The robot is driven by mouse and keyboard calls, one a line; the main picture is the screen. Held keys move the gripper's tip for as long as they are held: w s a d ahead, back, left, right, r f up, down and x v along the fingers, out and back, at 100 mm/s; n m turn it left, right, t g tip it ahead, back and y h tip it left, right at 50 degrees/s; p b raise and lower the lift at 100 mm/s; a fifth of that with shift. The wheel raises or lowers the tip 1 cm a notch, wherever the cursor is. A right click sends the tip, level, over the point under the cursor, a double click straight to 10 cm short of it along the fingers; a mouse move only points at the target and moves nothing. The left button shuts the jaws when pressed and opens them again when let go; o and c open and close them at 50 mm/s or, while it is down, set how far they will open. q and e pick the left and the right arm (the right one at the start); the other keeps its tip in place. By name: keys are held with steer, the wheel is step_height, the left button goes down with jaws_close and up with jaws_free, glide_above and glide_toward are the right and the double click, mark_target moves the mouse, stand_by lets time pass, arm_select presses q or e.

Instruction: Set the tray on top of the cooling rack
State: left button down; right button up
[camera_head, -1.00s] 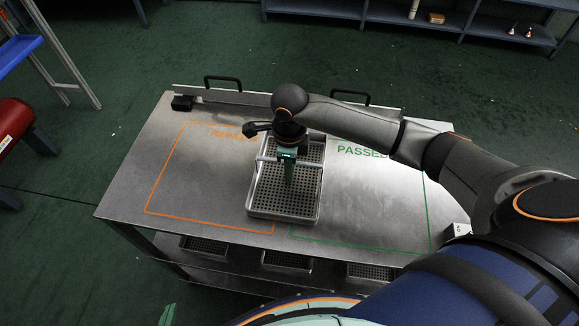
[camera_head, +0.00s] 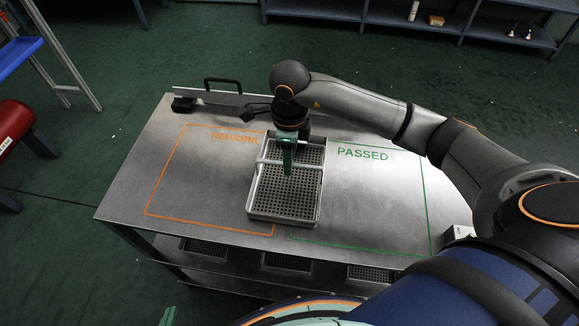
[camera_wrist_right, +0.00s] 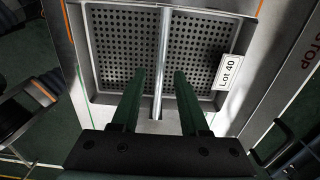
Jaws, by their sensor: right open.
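The metal tray (camera_head: 262,214) has a perforated floor and a bar handle (camera_head: 267,161) across it. My right gripper (camera_head: 288,172) is over the tray, pointing down. In the right wrist view the open fingers (camera_wrist_right: 159,76) show on either side of the bar (camera_wrist_right: 162,58), with gaps to it. A "Lot 40" tag (camera_wrist_right: 229,72) is on the tray's side. A small green tip at the bottom edge looks like my left gripper (camera_head: 168,316); the rest is out of frame. I cannot identify a cooling rack.
Several perforated trays (camera_head: 287,262) show on the shelf below. A black handle (camera_head: 223,82) stands at the back edge. A small white block (camera_head: 458,232) is at right.

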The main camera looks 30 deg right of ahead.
step_height(320, 180, up, 7)
steer(key=shift+f, duration=0.1)
steer(key=shift+s+f, duration=0.1)
stand_by(0.6)
